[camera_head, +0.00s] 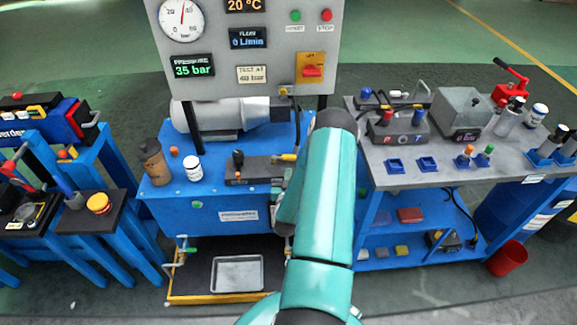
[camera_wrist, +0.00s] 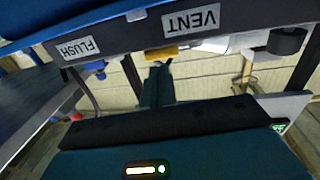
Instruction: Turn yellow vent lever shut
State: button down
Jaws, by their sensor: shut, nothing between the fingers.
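The yellow vent lever (camera_wrist: 161,53) shows in the wrist view at the edge of a dark panel, beside the white VENT label (camera_wrist: 191,19), which appears upside down. My gripper (camera_wrist: 157,72) is shut and empty. Its fingertips point toward the yellow lever and lie close to it in the picture; I cannot tell if they touch.
A FLUSH label (camera_wrist: 79,48) is on the same panel. A dark round knob (camera_wrist: 286,41) sits on the other side of the VENT label. Below the bench a metal tray (camera_head: 238,273) lies on a yellow-edged base. A grey table (camera_head: 440,155) with tools stands at right.

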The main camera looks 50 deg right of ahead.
aim_at(290, 159)
jog(key=x, duration=0.5)
jog(key=shift+a, duration=0.1)
jog(key=shift+w+d+r+n+t+y, duration=0.1)
jog(key=shift+w+d+n+t+y, duration=0.05)
jog(key=shift+d+n+t+y, duration=0.35)
jog(key=shift+w+d+r+n+t+y, duration=0.15)
jog(key=shift+d+n+t+y, duration=0.2)
jog(key=shift+t, duration=0.25)
jog(key=shift+f, duration=0.1)
jog(key=shift+a, duration=0.1)
